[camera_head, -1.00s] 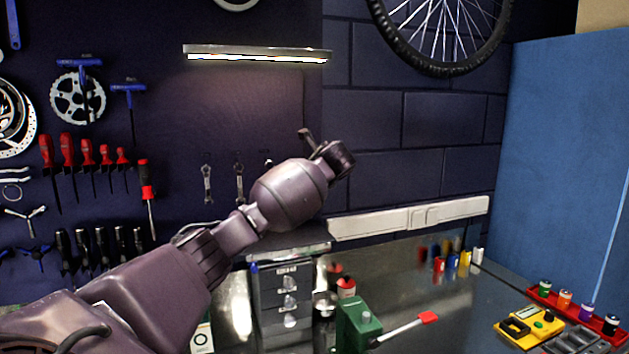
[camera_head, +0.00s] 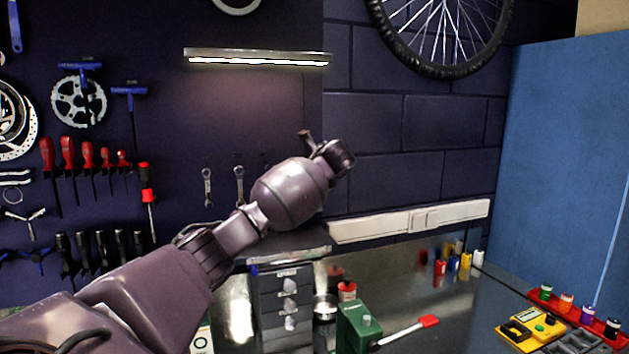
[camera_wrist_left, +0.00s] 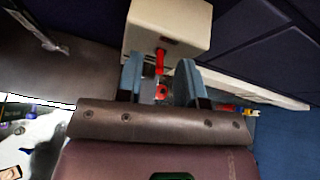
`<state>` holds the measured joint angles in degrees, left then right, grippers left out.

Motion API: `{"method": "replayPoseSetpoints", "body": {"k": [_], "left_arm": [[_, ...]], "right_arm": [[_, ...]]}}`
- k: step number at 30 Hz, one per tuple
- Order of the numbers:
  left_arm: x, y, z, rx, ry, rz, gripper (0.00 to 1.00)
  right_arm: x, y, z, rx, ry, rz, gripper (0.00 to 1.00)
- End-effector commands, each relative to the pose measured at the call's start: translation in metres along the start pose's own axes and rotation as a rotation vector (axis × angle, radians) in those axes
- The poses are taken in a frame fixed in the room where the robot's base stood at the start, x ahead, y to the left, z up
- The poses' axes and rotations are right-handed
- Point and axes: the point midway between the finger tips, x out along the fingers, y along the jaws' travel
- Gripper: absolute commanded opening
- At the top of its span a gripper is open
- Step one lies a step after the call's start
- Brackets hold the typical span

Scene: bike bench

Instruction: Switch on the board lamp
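The board lamp (camera_head: 258,58) is a long thin bar high on the dark tool board; its strip shows bright white. My left gripper (camera_head: 328,146) is below and right of the lamp, in front of the wall beside the board. In the left wrist view, my left gripper (camera_wrist_left: 160,82) is open, its two blue-grey fingers apart. A pale box (camera_wrist_left: 168,28) lies just beyond the fingertips, with a red lever (camera_wrist_left: 160,62) sticking out between them. I cannot tell whether a finger touches the lever. The box is not clearly seen in the head view. My right gripper is out of view.
A pale socket rail (camera_head: 410,220) runs along the wall above the bench. Screwdrivers (camera_head: 88,160) hang at left. A wheel (camera_head: 440,35) hangs upper right.

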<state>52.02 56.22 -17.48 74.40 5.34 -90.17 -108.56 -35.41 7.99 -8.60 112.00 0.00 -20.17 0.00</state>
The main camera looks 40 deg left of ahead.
Motion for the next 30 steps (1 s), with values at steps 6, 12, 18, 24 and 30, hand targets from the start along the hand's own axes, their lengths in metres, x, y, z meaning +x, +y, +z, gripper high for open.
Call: {"method": "replayPoseSetpoints", "body": {"k": [6,12,18,24,30], "left_arm": [[-0.008,-0.001,0.000,-0.001,-0.002,-0.003,0.35],[-0.039,-0.001,0.000,-0.001,-0.002,-0.006,0.35],[-0.075,0.000,0.000,-0.001,-0.003,-0.004,0.35],[-0.100,0.000,0.000,-0.001,-0.001,-0.001,0.35],[-0.108,0.000,0.000,0.000,0.000,0.000,0.35]], "right_arm": [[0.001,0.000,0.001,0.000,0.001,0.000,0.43],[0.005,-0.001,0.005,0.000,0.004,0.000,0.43],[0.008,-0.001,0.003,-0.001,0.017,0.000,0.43],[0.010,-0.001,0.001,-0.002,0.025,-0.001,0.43],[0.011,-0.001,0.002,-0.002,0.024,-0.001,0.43]]}}
